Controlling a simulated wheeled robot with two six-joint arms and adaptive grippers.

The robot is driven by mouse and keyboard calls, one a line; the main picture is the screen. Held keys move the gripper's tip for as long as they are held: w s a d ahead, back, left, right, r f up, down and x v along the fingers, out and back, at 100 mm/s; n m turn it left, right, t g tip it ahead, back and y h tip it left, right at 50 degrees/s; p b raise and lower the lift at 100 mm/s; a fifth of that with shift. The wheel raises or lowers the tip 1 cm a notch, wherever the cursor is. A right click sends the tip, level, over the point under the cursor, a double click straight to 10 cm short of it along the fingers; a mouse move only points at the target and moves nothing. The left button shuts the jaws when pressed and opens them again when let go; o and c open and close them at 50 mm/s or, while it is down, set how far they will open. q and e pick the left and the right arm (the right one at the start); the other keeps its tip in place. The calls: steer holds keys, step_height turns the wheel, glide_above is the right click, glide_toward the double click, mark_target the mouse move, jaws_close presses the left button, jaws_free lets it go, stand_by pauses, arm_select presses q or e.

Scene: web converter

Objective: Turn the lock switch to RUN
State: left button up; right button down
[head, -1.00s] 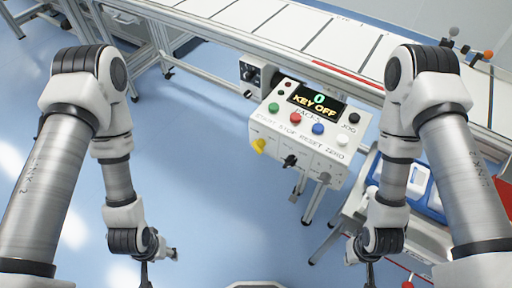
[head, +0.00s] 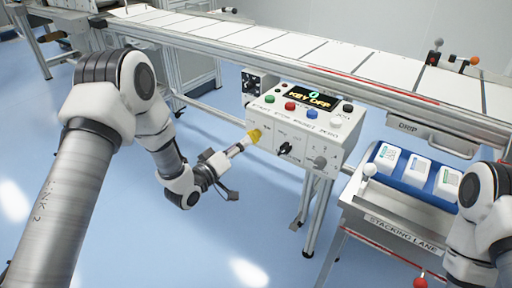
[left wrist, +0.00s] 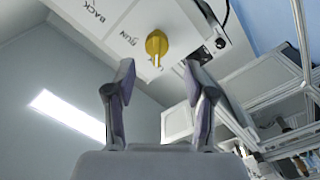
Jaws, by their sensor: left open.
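The yellow lock switch (head: 254,135) is on the front of the white control box (head: 270,143), below the coloured buttons. The box's display (head: 312,98) reads 0 KEY OFF. In the left wrist view the yellow knob (left wrist: 156,44) shows beyond the fingertips, its narrow grip pointing down in the picture, with RUN and BACK lettering beside it. My left gripper (left wrist: 158,78) is open and empty, facing the knob, with the knob roughly between the lines of its fingers. In the head view it is just left of the knob; contact cannot be told. My right gripper is out of view.
A black switch (head: 285,148) and a grey round knob (head: 320,162) are right of the yellow switch. A conveyor (head: 270,40) runs behind the box. A stacking lane (head: 400,238) with a blue tray of white packs stands right. Blue floor lies open at left.

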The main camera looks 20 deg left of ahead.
mark_target(252, 134)
arm_select(q)
steer(key=x, duration=0.6)
steer(key=shift+d, duration=0.1)
steer(key=shift+s+r, duration=0.1)
steer(key=shift+r, duration=0.05)
jaws_close()
